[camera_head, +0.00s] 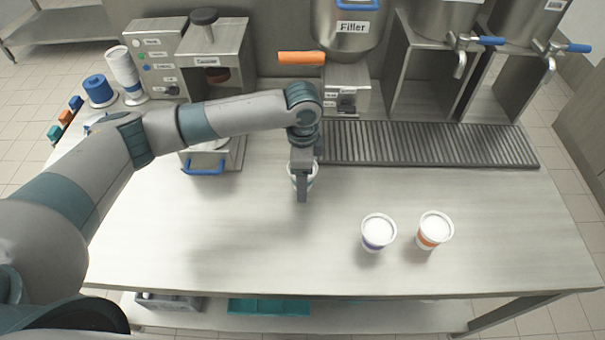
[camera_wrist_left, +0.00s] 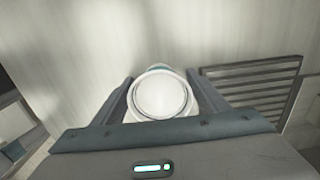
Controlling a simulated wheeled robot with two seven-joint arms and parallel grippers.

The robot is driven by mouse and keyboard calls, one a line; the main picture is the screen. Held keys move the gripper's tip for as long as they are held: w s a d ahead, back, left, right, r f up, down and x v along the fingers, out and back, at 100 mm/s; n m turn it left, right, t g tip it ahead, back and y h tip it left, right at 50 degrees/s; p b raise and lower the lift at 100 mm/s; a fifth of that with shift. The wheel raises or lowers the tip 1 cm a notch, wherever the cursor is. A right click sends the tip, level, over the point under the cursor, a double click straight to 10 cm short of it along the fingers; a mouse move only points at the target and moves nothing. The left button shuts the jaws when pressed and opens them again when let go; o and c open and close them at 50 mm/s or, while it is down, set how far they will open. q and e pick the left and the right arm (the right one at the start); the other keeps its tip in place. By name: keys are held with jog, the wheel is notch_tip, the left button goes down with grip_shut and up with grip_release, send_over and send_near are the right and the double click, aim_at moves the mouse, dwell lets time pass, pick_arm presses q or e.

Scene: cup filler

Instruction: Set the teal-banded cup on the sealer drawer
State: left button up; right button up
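The teal-banded cup (camera_wrist_left: 162,97) is white with a white top. A bit of teal shows past its far edge in the left wrist view. In the head view the cup (camera_head: 313,171) is partly hidden behind my left gripper (camera_head: 303,188), right of the sealer drawer. My left gripper's fingers (camera_wrist_left: 160,82) stand on both sides of the cup, very close to it; whether they press on it is unclear. I cannot tell whether the cup touches the table. The sealer drawer (camera_head: 226,160), with a blue handle, is out in front of the sealer (camera_head: 215,48). My right gripper is not in view.
A blue-banded cup (camera_head: 378,232) and an orange-banded cup (camera_head: 434,230) stand on the table at front right. The filler (camera_head: 350,27) and a slatted drip tray (camera_head: 430,144) are behind. A cup stack (camera_head: 122,68) is at left. The table's front middle is clear.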

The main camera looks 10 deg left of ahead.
pick_arm(q)
jog(key=c, duration=0.8)
jog(key=shift+c, duration=0.2)
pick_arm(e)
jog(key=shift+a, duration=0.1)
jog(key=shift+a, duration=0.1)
